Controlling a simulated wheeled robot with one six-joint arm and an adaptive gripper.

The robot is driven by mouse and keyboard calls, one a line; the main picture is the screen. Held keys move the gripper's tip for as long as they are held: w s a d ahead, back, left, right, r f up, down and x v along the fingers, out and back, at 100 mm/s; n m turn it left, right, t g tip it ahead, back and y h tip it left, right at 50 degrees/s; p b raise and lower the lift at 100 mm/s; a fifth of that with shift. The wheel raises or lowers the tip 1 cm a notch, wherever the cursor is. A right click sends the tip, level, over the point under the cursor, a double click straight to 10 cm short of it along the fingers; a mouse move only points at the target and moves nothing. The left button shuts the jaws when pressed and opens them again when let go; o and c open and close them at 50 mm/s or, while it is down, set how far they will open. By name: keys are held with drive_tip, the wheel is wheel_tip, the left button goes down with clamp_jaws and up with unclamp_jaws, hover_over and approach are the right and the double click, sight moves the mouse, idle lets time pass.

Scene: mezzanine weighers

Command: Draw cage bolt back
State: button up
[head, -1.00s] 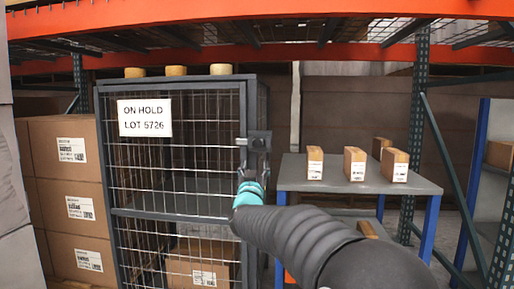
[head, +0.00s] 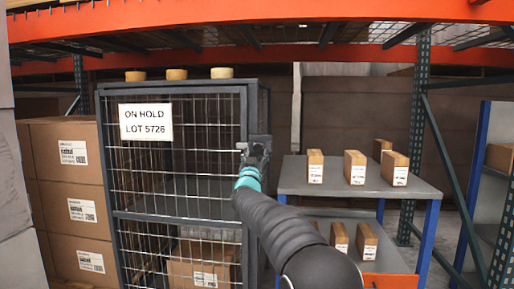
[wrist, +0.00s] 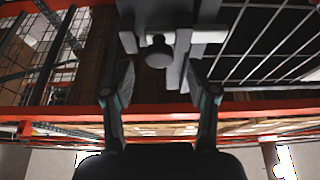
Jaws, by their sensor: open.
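The wire cage (head: 185,150) has a dark frame and a white sign reading ON HOLD LOT 5726. Its bolt (head: 261,141) is at the right edge of the door frame, above my gripper (head: 252,164) in the head view. In the wrist view, the bolt's round grey knob (wrist: 159,53) stands out from the light grey bolt fittings. My gripper (wrist: 159,80) is open, one finger on each side of the knob and apart from it. The knob lies near the fingertip end, between the fingers in the picture. Exact depth between knob and fingertips cannot be told.
A grey table (head: 418,190) with blue legs and several small cartons stands right of the cage. Stacked brown boxes (head: 75,225) are at the left. Orange rack beams (head: 260,18) cross overhead. Tape-like rolls (head: 176,74) sit on the cage top.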

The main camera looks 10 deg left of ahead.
sight(257, 149)
drive_tip(key=shift+p+x, duration=0.45)
drive_tip(key=shift+x, duration=1.2)
clamp_jaws()
